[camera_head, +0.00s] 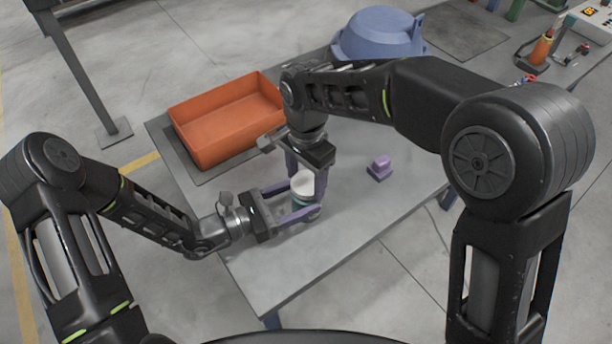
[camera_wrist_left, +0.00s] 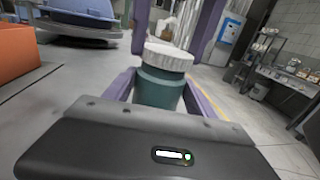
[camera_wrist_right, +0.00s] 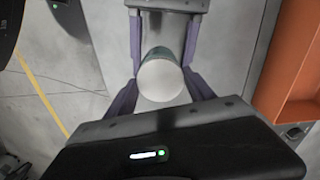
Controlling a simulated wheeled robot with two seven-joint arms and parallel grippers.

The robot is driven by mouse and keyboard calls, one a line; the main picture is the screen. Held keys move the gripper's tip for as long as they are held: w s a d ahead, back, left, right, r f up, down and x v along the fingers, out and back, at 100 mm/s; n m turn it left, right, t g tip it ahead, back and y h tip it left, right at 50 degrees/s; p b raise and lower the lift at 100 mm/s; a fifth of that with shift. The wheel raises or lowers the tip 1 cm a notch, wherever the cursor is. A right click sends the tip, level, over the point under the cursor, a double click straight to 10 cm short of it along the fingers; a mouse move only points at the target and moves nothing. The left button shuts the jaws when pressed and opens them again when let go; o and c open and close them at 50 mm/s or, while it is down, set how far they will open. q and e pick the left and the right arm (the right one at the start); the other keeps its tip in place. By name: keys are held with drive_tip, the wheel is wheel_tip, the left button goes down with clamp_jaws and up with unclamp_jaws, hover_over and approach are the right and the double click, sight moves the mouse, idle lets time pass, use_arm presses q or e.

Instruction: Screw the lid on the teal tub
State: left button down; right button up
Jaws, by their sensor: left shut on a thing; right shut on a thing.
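The teal tub (camera_wrist_left: 158,88) stands upright on the grey table, with the white lid (camera_head: 303,181) on its top. The lid also shows from above in the right wrist view (camera_wrist_right: 160,80). I cannot tell how tight the lid sits. My left gripper (camera_head: 300,207) comes in from the left, low over the table, its purple fingers shut on the tub's body. My right gripper (camera_head: 306,178) points down from above, its fingers shut on the lid at either side. The tub is partly hidden by the fingers in the head view.
An orange bin (camera_head: 225,125) stands on a dark mat at the table's far left. A small purple block (camera_head: 379,168) lies right of the tub. A blue domed thing (camera_head: 380,34) sits at the back. The table's front (camera_head: 290,270) is clear.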

drive_tip(key=shift+f, duration=0.5)
drive_tip(key=m, duration=0.2)
drive_tip(key=shift+m, duration=0.4)
drive_tip(key=m, duration=0.5)
drive_tip(key=shift+w+a, duration=0.1)
drive_tip(key=m, duration=1.2)
drive_tip(key=shift+w+f+m, duration=0.1)
drive_tip(key=shift+m, duration=0.2)
drive_tip(key=m, duration=0.3)
drive_tip(key=shift+s+d+f+m, duration=0.25)
drive_tip(key=shift+d+f+m, duration=0.1)
drive_tip(key=shift+f+m, duration=0.05)
drive_tip(key=shift+r+m, duration=0.1)
drive_tip(key=shift+m, duration=0.5)
drive_tip(key=shift+w+a+r+m, duration=0.15)
drive_tip(key=shift+w+r+m, duration=0.1)
drive_tip(key=shift+r+m, duration=0.05)
